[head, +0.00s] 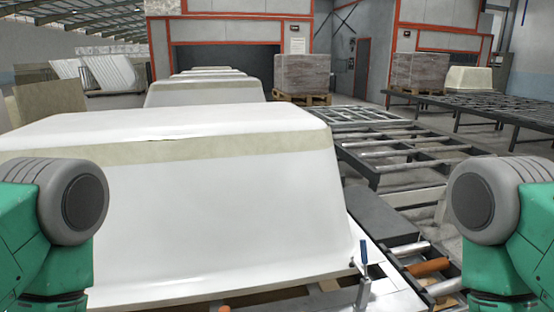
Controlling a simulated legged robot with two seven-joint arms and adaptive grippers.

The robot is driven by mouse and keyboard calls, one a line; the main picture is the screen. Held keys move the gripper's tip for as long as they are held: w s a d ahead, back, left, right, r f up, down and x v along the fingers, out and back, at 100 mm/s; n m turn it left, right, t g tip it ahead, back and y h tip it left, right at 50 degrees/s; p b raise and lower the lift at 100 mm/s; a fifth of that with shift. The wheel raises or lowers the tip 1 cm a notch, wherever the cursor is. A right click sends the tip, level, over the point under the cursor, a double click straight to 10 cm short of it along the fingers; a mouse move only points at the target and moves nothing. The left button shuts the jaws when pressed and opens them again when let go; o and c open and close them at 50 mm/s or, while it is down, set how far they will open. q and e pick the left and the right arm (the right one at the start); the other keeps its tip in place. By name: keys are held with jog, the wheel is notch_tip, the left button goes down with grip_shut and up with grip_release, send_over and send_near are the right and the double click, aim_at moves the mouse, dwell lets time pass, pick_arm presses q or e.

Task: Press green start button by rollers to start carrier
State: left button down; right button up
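A large white bathtub shell (230,215) lies upside down right in front of me. It rests on a carrier (385,292), of which only a pale strip shows at its lower right. Metal and orange rollers (428,267) lie to the right of the carrier at the bottom of the head view. I cannot make out a green start button. Green and grey links of my two arms show at the left and right edges. Neither gripper is in the picture, so their fingers and anything in them are unseen.
A clamp with a blue handle (364,252) stands at the shell's lower right corner. Roller frames (400,150) run back on the right. More shells (205,92) line up behind the near one. Wrapped pallet loads (302,74) stand farther back.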

jog(key=shift+a, duration=0.1)
grip_shut()
dwell(0.9)
